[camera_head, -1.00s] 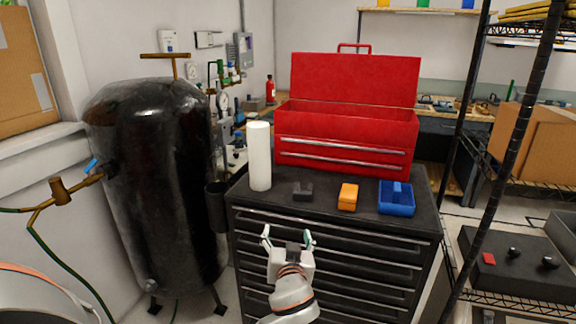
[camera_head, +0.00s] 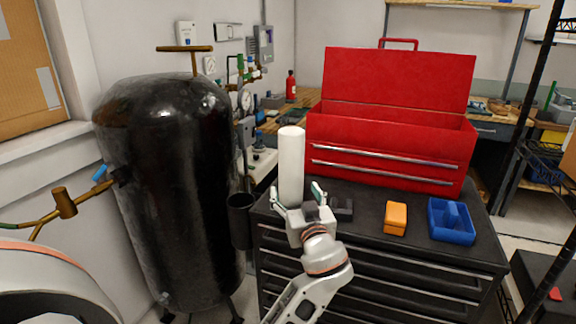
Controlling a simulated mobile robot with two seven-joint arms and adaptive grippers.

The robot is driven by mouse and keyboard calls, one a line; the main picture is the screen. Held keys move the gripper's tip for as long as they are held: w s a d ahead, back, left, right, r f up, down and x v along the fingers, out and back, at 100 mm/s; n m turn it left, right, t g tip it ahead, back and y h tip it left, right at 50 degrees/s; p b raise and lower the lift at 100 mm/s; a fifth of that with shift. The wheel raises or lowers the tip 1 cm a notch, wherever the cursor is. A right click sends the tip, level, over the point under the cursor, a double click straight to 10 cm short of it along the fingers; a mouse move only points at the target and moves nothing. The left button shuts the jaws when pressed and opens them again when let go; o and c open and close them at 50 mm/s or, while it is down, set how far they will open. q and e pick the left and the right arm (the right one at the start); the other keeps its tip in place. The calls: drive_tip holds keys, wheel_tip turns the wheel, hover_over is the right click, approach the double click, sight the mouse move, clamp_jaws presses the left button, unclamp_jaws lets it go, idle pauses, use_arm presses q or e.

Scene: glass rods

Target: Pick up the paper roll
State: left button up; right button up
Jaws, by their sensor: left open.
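The paper roll (camera_head: 291,160) is a white upright cylinder. It stands near the left end of the black cabinet top (camera_head: 370,222), beside the red toolbox. My left gripper (camera_head: 297,194) is open in front of the roll's lower part. One finger shows at the roll's left and the other at its right. Whether the fingers touch the roll cannot be told. The roll's base is partly hidden behind the gripper. My right gripper is not in view.
An open red toolbox (camera_head: 390,135) stands behind. A small black block (camera_head: 342,209), an orange block (camera_head: 396,218) and a blue tray (camera_head: 436,226) lie to the right on the cabinet. A large black tank (camera_head: 170,190) stands at the left, with a black cup-like holder (camera_head: 241,220) between it and the cabinet.

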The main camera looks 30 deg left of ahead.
sight(294, 183)
use_arm(q)
drive_tip(key=shift+x, duration=1.15)
drive_tip(key=x, duration=0.2)
drive_tip(key=p+x, duration=0.1)
drive_tip(key=x, duration=0.1)
drive_tip(key=shift+w+d+r, duration=0.1)
drive_tip(key=shift+w, duration=0.2)
drive_tip(key=shift+w+a, duration=0.4)
drive_tip(key=shift+a, duration=0.05)
drive_tip(key=c, duration=1.3)
